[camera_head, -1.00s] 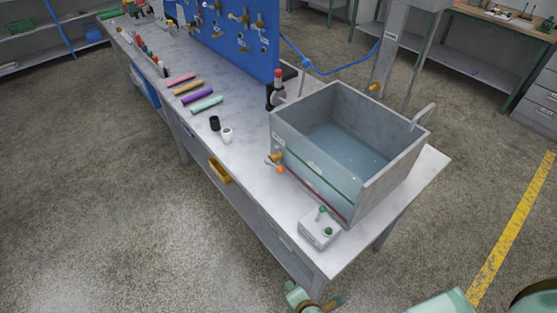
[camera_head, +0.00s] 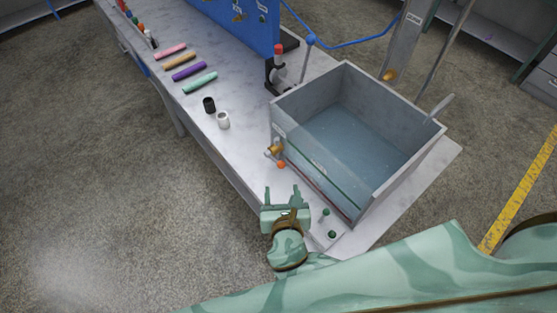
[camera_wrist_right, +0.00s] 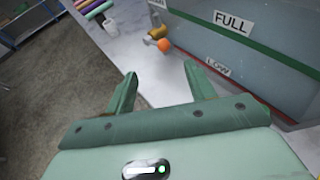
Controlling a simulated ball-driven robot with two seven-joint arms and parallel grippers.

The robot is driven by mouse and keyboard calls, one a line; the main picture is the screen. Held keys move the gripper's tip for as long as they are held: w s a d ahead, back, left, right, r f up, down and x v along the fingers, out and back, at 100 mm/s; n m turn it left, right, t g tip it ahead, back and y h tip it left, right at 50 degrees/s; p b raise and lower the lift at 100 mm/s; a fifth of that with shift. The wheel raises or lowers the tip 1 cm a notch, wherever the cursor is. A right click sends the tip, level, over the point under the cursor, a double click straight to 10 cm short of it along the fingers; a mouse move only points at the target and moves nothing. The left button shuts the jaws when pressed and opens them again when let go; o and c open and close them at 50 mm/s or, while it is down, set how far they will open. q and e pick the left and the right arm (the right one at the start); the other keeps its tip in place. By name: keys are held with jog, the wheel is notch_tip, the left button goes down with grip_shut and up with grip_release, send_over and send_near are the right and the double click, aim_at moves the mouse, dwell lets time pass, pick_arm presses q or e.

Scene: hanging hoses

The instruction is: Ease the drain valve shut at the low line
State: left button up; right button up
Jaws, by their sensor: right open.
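The drain valve (camera_head: 275,148) is brass with an orange-tipped handle (camera_head: 281,164), on the outer left wall of a grey tank (camera_head: 408,160). It shows at the top of the right wrist view (camera_wrist_right: 157,33), its orange tip (camera_wrist_right: 164,45) above the gap between my fingers. The tank holds bluish water (camera_head: 345,140). The wrist view shows a green FULL line and a LOW label (camera_wrist_right: 217,66) below it; the exact water level against them is unclear. My right gripper (camera_head: 282,190) is open and empty, short of the valve and apart from it. My left gripper is not in view.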

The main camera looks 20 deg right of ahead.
aim_at(279, 167)
jog(key=b+x, duration=0.2)
jog(key=x, duration=1.1)
jog(key=shift+f, duration=0.15)
grip_shut()
jog(key=f+m+t+b, duration=0.1)
jog(key=b, duration=0.3)
jog(key=f+t+b, duration=0.2)
jog(key=b, duration=0.3)
jog(key=shift+s+d+m, duration=0.1)
jog(key=shift+s+m, duration=0.2)
jog(key=shift+m, duration=0.1)
jog(key=shift+r+t, duration=0.1)
jog(key=shift+t, duration=0.2)
jog(key=shift+r, duration=0.2)
